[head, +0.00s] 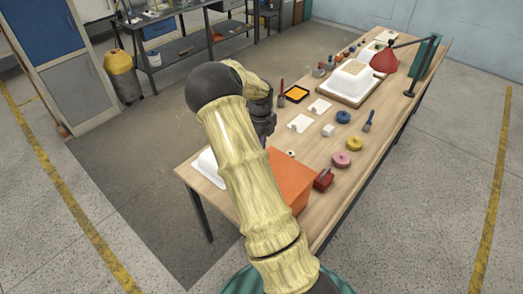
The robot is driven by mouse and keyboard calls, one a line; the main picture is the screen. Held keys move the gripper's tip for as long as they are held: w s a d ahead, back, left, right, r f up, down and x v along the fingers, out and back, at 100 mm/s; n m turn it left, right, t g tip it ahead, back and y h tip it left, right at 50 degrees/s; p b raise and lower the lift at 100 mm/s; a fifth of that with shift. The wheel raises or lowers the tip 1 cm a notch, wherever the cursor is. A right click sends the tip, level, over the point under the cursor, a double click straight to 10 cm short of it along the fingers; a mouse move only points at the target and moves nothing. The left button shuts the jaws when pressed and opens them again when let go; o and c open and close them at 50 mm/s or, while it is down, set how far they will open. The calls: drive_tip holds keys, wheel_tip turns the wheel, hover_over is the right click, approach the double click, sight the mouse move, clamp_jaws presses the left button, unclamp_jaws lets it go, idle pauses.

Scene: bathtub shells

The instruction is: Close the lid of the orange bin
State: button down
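The orange bin (293,178) stands on the near end of the wooden table, partly hidden behind my arm. A broad plain orange face shows to the right of the arm. I cannot tell from this view which part is lid and which is body, or how far the lid is open. My gripper (266,124) is a dark shape beyond the arm's bend, above the table and up and left of the bin, apart from it as far as I can see. Its fingers are too small and too much covered by the arm to read.
A red object (323,180) sits right beside the bin, with pink (341,160) and yellow (355,143) rolls close by. A white shell (207,165) shows left of the arm. A red lamp (384,60) stands farther along the table (375,150).

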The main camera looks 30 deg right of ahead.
wheel_tip(320, 180, up, 6)
drive_tip(key=w+b, duration=0.1)
drive_tip(key=b, duration=0.1)
drive_tip(key=s+a+f+n+t+b, duration=0.1)
drive_tip(key=s+a+n+b, duration=0.1)
drive_tip(key=s+a+n, duration=0.8)
drive_tip(key=s+a+f+n+t+b, duration=0.1)
drive_tip(key=s+a+n, duration=0.9)
drive_tip(key=n, duration=1.2)
drive_tip(key=shift+s+a+f+t+b, duration=0.15)
drive_tip(key=shift+s+f+t+b, duration=0.15)
drive_tip(key=shift+s+t+b, duration=0.45)
drive_tip(key=shift+s+g, duration=0.1)
drive_tip(key=shift+g, duration=0.15)
